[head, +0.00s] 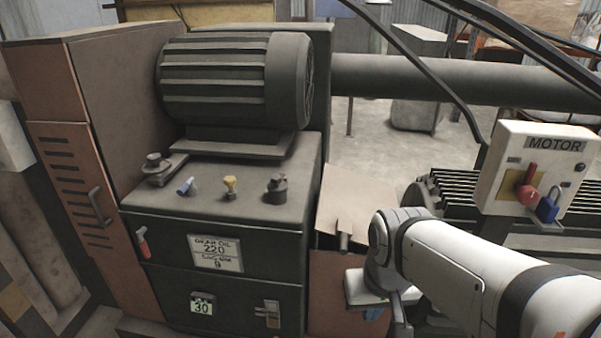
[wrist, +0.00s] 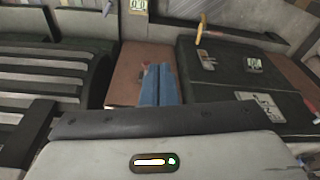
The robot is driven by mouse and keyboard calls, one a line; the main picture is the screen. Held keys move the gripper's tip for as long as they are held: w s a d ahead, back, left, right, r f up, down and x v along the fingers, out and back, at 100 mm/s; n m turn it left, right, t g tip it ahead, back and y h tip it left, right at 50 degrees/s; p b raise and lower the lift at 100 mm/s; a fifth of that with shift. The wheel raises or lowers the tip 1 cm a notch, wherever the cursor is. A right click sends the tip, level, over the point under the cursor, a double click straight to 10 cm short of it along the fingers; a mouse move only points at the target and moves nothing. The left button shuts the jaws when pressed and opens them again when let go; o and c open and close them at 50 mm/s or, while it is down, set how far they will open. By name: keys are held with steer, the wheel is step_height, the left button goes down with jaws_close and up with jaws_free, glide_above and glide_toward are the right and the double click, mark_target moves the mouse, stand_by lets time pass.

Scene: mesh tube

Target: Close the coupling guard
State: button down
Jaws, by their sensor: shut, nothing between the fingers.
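The coupling guard (head: 355,195) is a brown sheet-metal cover between the dark gearbox and the ribbed pulley. Its upper panel looks tilted, with a small dark handle (head: 343,241) at its lower edge and a dark gap below that edge. A brown front part (head: 332,290) stands beneath. My gripper (head: 373,313) is low in front of the guard, its blue fingertips partly hidden by my wrist. In the wrist view my gripper (wrist: 158,85) has its blue fingers together and empty, over the brown guard (wrist: 126,75). Whether they touch it I cannot tell.
The gearbox (head: 220,232) with the motor (head: 235,80) on top stands left of the guard. The ribbed pulley (head: 455,190) is to the right, behind my arm. A white MOTOR switch box (head: 535,170) with a red handle and blue padlock stands above my arm.

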steer(key=shift+w+d+r, duration=0.1)
steer(key=shift+w+d, duration=0.05)
steer(key=shift+w, duration=0.1)
